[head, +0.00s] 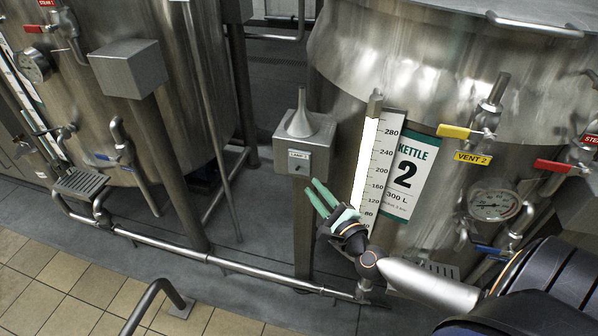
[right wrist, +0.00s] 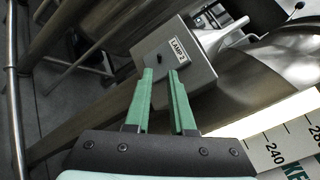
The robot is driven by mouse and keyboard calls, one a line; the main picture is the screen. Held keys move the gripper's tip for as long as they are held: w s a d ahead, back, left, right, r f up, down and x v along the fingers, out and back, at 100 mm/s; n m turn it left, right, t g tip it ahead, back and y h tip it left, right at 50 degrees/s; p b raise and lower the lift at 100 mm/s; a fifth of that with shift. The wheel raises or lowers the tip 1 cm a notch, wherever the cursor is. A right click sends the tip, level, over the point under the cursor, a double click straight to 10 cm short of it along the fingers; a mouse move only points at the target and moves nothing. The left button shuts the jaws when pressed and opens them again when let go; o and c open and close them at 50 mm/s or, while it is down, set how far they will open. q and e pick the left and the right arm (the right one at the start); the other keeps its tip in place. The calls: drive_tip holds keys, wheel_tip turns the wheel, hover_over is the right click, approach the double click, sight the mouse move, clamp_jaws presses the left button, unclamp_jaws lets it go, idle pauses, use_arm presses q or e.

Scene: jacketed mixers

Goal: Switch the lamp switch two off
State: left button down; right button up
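The lamp switch two is a small dark knob (head: 299,168) on the front of a grey metal box (head: 286,150), under a white lamp label. In the right wrist view the same knob (right wrist: 159,59) shows beside the label "LAMP 2" (right wrist: 178,48). My right gripper (head: 313,186) has green fingers and is just below and to the right of the knob in the head view. In the right wrist view its fingertips (right wrist: 161,72) are apart with nothing between them, and the knob lies just beyond them. Contact with the box cannot be told. My left gripper is out of view.
A metal funnel shape (head: 302,119) stands on the box. Kettle 2 (head: 445,75) is right behind my right gripper, with a level gauge (head: 366,160), valves and a dial (head: 493,204). Another kettle (head: 95,95) stands left. A pipe (head: 250,272) runs low across.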

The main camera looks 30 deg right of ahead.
sight(298, 168)
drive_tip(key=w, duration=0.7)
drive_tip(key=shift+w+d, duration=0.25)
drive_tip(key=shift+w, duration=0.05)
clamp_jaws()
